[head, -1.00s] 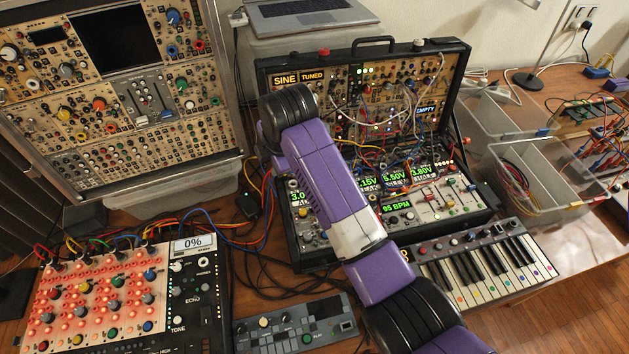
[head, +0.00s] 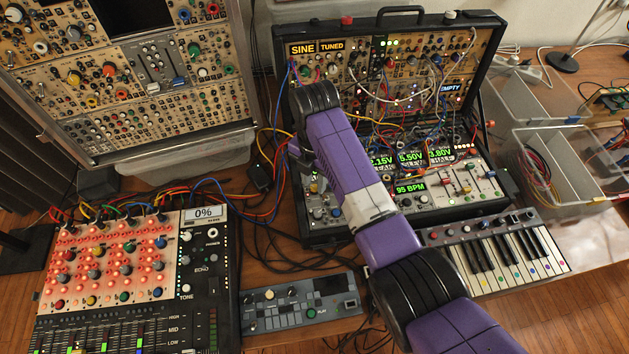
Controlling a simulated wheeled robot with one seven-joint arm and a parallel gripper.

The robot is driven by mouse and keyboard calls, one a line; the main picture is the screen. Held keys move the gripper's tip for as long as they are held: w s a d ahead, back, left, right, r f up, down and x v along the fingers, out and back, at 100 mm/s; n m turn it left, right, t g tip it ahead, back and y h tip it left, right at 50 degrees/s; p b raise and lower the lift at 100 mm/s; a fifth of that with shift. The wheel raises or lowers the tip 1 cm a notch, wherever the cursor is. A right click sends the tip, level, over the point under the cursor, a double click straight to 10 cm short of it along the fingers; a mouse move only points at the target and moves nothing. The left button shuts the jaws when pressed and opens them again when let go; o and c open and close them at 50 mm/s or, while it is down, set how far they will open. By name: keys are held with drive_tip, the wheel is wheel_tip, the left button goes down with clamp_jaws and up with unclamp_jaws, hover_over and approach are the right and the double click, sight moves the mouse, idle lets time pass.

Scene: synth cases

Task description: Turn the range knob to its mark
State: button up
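The open black synth case (head: 392,18) stands behind and to the right of my arm. Its upper panel shows SINE, TUNED and EMPTY displays. Its lower panel shows green voltage readouts and 95 BPM. I cannot read a range label or make out its mark, so I cannot tell which knob is the range knob. Small knobs (head: 320,213) show at the lower panel's left end, beside my arm. My purple and black arm reaches from the bottom right up over the case and covers part of both panels.
Patch cables crowd the case. A mixer (head: 222,262) reading 0% stands at left, with a small grey-blue device (head: 335,285) and a keyboard (head: 500,262) in front. A tall modular rack (head: 130,90) stands at back left. Clear bins (head: 570,150) sit at right.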

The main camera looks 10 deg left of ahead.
drive_tip(key=shift+f, duration=0.85)
clamp_jaws()
